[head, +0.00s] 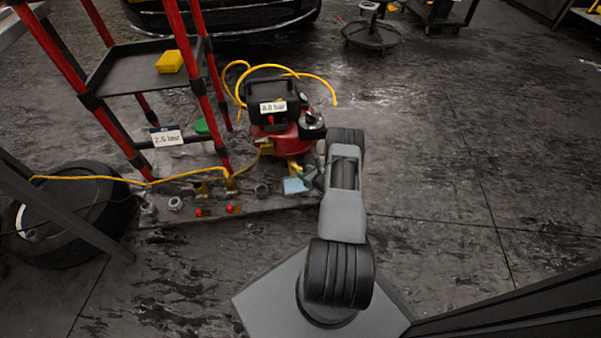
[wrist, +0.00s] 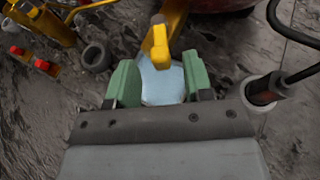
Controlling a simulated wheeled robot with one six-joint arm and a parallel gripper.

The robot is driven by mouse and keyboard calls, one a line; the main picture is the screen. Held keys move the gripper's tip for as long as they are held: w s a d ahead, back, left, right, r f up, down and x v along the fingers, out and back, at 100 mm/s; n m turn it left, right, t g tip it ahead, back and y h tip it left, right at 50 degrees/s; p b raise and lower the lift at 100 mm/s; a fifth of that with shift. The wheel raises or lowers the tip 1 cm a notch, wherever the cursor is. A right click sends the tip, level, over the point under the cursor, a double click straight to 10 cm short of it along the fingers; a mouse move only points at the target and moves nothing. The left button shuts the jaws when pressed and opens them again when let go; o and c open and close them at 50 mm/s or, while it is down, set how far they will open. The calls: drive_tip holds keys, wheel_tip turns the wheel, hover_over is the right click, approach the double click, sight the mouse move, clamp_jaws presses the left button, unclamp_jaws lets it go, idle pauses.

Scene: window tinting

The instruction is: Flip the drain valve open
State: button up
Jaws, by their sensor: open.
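The drain valve shows in the wrist view as a yellow lever (wrist: 160,46) on a yellow fitting, below the edge of a red tank (wrist: 222,4). My gripper (wrist: 161,82) is open, with its green fingers spread left and right. The lever stands just beyond and between the fingertips in the picture; I see no contact. A light blue pad (wrist: 162,82) shows between the fingers, behind them. In the head view the red compressor (head: 282,141) stands at centre with a small yellow part (head: 295,168) low at its front. My arm hides part of that area.
A light blue pad (head: 294,186) lies near the compressor's foot. Brass fittings with red knobs (head: 232,209) stand to the left, with a yellow hose (head: 130,179). A red-framed shelf (head: 120,72) and a tyre (head: 62,235) are further left.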

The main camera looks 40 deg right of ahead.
sight(302, 170)
drive_tip(key=shift+b+x, duration=0.5)
drive_tip(key=shift+x, duration=1.25)
drive_tip(key=c, duration=0.8)
drive_tip(key=shift+a+r, duration=0.1)
clamp_jaws()
